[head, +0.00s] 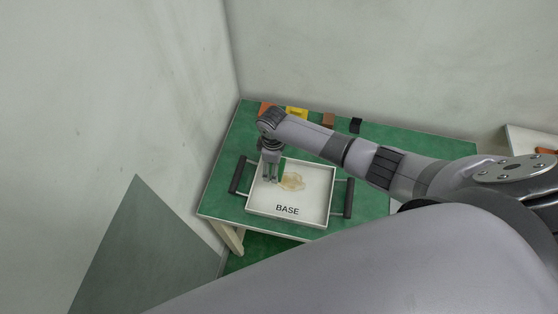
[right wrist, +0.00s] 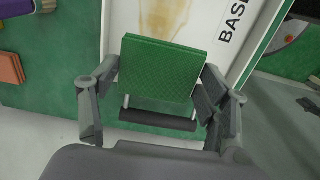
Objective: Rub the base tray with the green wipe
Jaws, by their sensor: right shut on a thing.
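The base tray (head: 310,212) is a white shallow tray marked BASE, with a dark handle at each side. It lies on the green table, and a yellowish stain (head: 293,181) shows on its floor. My right gripper (head: 271,179) points down over the left part of the tray, beside the stain. In the right wrist view, my right gripper (right wrist: 158,100) is shut on the green wipe (right wrist: 160,68), a flat green block. Whether the wipe touches the tray floor I cannot tell. My left gripper is not in view.
Along the table's back edge stand an orange item (head: 265,107), a yellow item (head: 297,113), a brown block (head: 328,120) and a black item (head: 356,125). Walls rise close behind and left of the green table (head: 225,180). Another surface stands at the right.

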